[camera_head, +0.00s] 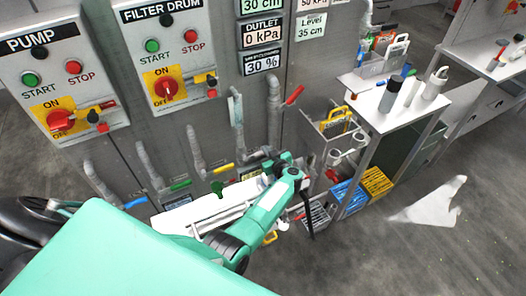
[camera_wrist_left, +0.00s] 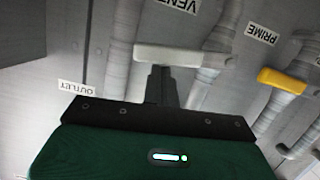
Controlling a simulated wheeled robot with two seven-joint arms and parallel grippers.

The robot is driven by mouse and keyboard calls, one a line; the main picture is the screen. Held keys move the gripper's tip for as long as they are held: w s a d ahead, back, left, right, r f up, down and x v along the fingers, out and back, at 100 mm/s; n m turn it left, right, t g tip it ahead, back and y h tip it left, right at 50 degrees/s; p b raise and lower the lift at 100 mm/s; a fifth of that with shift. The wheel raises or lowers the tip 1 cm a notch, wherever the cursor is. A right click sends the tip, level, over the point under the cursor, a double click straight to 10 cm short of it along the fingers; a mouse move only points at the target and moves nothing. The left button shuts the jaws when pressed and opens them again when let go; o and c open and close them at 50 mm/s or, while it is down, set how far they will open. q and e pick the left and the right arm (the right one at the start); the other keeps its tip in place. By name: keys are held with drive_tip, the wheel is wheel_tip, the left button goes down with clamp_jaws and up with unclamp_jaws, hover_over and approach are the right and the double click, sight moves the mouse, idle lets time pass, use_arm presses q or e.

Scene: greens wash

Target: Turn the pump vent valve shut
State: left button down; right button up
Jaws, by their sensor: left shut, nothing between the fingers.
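The vent valve has a pale grey-white lever (camera_wrist_left: 180,56) set across its pipe, below the VENT label (camera_wrist_left: 178,4) at the top of the left wrist view. In the head view I cannot pick this lever out clearly beside my wrist. My left gripper (camera_head: 268,164) is at the pipe wall, right of the yellow lever. In the left wrist view its dark fingers (camera_wrist_left: 162,75) are together and empty, their tips at the lever's near edge. I cannot tell whether they touch it. My right gripper is in neither view.
A yellow lever (camera_wrist_left: 283,80) by the PRIME label (camera_wrist_left: 262,34) sits to the right in the left wrist view. Green (camera_head: 180,185) and blue (camera_head: 135,203) levers line the wall. A red lever (camera_head: 294,95) is higher up.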

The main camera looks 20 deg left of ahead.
use_arm(q)
drive_tip(key=shift+w+d+f+m, duration=0.1)
drive_tip(key=shift+w+f+m, duration=0.2)
drive_tip(key=shift+f+m, duration=0.4)
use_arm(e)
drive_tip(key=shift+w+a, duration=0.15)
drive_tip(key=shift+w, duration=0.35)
use_arm(q)
drive_tip(key=shift+r, duration=0.1)
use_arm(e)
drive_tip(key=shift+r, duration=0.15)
